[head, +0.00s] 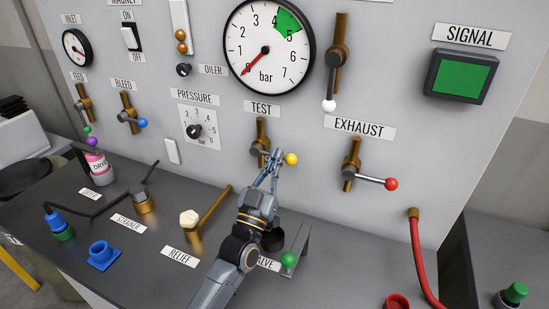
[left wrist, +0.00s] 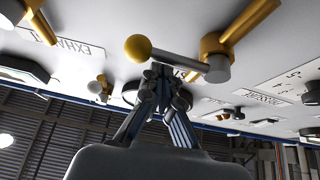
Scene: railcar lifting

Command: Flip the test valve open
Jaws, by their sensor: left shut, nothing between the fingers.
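The test valve (head: 262,140) is a brass valve on the grey panel under the TEST label. Its lever ends in a yellow ball (head: 291,159) and points right, roughly level. In the left wrist view the yellow ball (left wrist: 138,48) and the brass valve body (left wrist: 216,48) show close up, with the grey lever between them. My left gripper (head: 273,157) is shut and empty, with its fingertips at the lever, just left of the ball. In the left wrist view the fingertips (left wrist: 160,72) lie beside the lever; I cannot tell whether they touch it. My right gripper is not in view.
The exhaust valve (head: 352,165) with a red ball is to the right. A large gauge (head: 268,45) is above, its needle near zero. A green signal light (head: 461,76) is at upper right. A relief piece (head: 190,222) and a green-knobbed bracket (head: 297,255) stand on the bench near my arm.

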